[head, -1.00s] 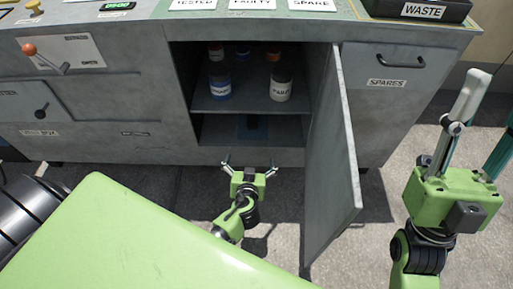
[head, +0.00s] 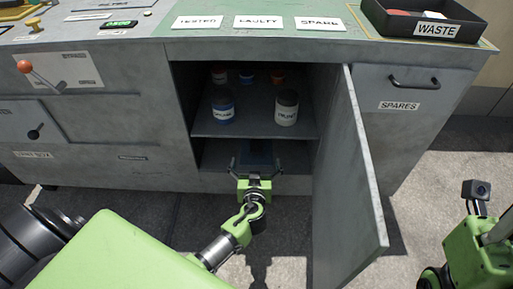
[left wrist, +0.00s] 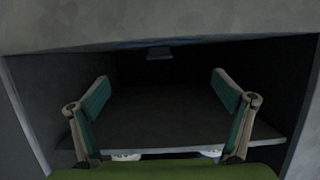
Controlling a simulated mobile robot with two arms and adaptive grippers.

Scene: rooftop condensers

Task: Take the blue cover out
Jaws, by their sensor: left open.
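The blue cover (head: 258,152) is a dark blue flat piece low in the open cabinet, in the bay under the shelf. It is shaded, and my left gripper partly hides it. In the left wrist view a thin blue strip (left wrist: 160,43) shows at the top, with a small grey tab under it. My left gripper (head: 257,164) is open and empty at the front of that bay, its two fingers spread. In the left wrist view its teal-padded fingers (left wrist: 162,105) stand apart with nothing between them. My right arm shows at the lower right, its fingers not clearly visible.
The open cabinet door (head: 345,185) stands to the right of my left gripper. A waste tray (head: 376,18) sits on the counter at right.

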